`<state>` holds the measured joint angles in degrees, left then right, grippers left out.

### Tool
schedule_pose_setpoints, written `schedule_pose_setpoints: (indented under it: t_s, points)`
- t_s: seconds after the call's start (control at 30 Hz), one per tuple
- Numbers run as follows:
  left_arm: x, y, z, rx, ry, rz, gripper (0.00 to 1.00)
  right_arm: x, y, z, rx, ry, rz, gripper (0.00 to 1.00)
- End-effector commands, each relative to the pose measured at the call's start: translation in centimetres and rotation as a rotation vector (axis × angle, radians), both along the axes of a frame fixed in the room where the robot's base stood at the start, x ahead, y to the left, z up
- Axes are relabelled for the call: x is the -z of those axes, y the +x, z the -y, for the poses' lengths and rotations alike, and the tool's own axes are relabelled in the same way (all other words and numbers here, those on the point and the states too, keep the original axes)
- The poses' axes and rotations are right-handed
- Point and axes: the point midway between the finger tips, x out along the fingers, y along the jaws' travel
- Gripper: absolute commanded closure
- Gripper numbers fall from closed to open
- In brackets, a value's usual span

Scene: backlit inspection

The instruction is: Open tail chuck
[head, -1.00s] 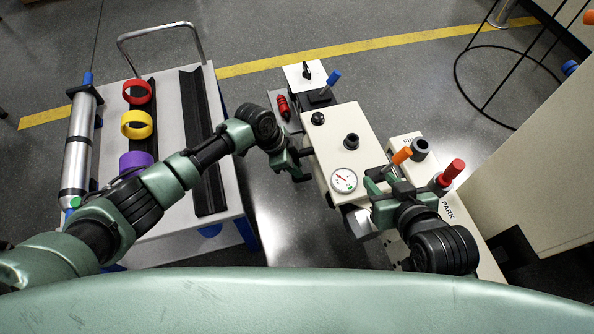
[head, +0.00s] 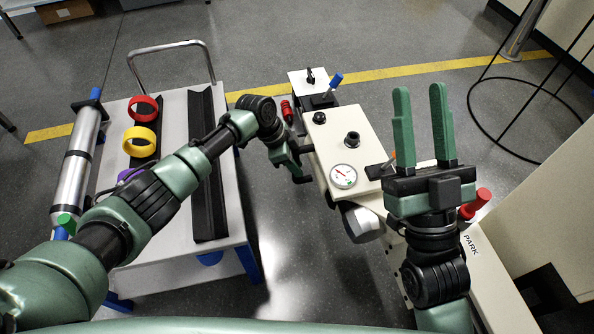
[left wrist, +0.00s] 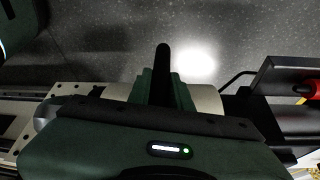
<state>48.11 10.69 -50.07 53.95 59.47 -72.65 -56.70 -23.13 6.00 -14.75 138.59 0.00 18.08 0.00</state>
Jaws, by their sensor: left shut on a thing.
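The cream machine (head: 333,138) stands right of the trolley, with a round gauge (head: 343,176) and black knobs on its top. My left gripper (head: 292,168) is at the machine's left side. In the left wrist view its green fingers (left wrist: 164,92) are shut on a black handle (left wrist: 163,60), whose end sticks out past them. A pale round part (head: 363,222) shows at the machine's near end. I cannot tell which part is the tail chuck. My right gripper (head: 421,92) is open and empty, fingers upright in the picture, in front of the machine's right part.
A red handle (head: 476,203) and an orange handle (head: 391,158), partly hidden, are near my right gripper. A blue-topped lever (head: 334,84) stands at the back.

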Motion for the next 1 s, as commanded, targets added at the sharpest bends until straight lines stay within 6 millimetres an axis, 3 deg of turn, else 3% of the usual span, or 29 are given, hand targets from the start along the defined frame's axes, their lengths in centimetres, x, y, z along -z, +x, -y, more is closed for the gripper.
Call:
schedule_pose_setpoints:
  t_s: [0.43,0.47,0.5,0.53,0.9,1.0]
  points:
    - [-0.13,0.28,-0.05,0.000,-0.001,0.003,1.00,-0.49,-0.48,0.07,-0.002,0.010,0.033,0.64]
    - [-0.13,0.28,-0.05,0.000,-0.001,0.003,0.75,-0.49,-0.48,0.07,-0.002,0.010,0.033,0.64]
    - [-0.13,0.27,-0.04,0.000,-0.001,0.003,0.63,-0.48,-0.47,0.06,-0.002,0.010,0.033,0.64]
    - [-0.12,0.27,-0.05,0.000,-0.001,0.003,0.59,-0.48,-0.47,0.06,-0.002,0.010,0.033,0.64]
    - [-0.23,0.17,-0.12,0.000,0.000,0.001,0.59,-0.48,-0.35,0.05,-0.001,0.007,0.026,0.64]
    - [-0.78,0.16,-0.35,0.000,0.000,0.001,0.59,0.34,0.45,-0.06,0.002,-0.010,-0.036,0.64]
